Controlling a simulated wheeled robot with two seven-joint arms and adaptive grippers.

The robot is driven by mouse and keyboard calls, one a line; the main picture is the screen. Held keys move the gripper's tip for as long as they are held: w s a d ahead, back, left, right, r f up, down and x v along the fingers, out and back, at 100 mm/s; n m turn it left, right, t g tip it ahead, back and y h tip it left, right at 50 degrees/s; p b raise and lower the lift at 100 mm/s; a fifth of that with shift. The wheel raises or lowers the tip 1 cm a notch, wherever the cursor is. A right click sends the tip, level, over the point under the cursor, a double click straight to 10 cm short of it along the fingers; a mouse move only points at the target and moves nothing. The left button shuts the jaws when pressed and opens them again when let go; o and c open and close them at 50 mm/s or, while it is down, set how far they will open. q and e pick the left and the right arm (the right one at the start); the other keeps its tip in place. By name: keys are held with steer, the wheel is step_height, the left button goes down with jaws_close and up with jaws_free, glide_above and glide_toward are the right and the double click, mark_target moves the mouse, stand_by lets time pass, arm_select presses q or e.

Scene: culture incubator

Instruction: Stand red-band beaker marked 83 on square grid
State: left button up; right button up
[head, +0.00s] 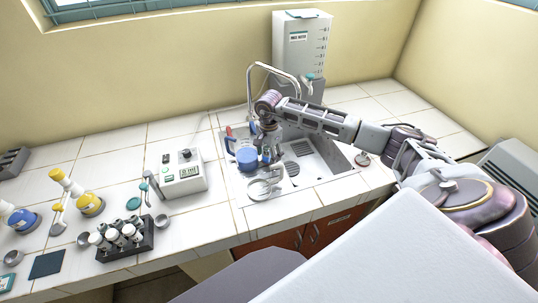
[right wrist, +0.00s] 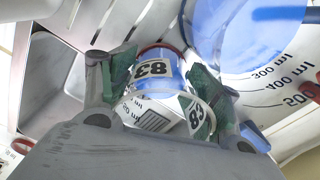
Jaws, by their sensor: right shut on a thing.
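My right gripper (head: 267,148) reaches down over the sink area from the right. In the right wrist view, my right gripper (right wrist: 158,88) is shut on the red-band beaker (right wrist: 152,69), with green pads on both sides of it. The beaker has labels reading 83, a red band and blue liquid. In the head view it is small and mostly hidden at the gripper. My left gripper is not in view.
A large beaker of blue liquid (head: 246,157) stands just left of the gripper, close to it. A clear round vessel (head: 264,188) is at the sink's front edge. A faucet (head: 250,82) arches behind. A white device (head: 183,176) and a tube rack (head: 126,241) stand left.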

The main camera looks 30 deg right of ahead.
steer(key=shift+f, duration=0.35)
steer(key=o, duration=0.6)
steer(key=shift+f, duration=0.1)
steer(key=o, duration=0.5)
steer(key=shift+o, duration=0.2)
steer(key=shift+r, duration=0.55)
step_height(320, 180, up, 5)
steer(key=shift+f+b, duration=0.2)
steer(key=shift+b, duration=0.1)
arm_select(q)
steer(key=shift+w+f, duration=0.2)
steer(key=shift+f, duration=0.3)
arm_select(e)
step_height(320, 180, up, 6)
steer(key=shift+r, duration=0.25)
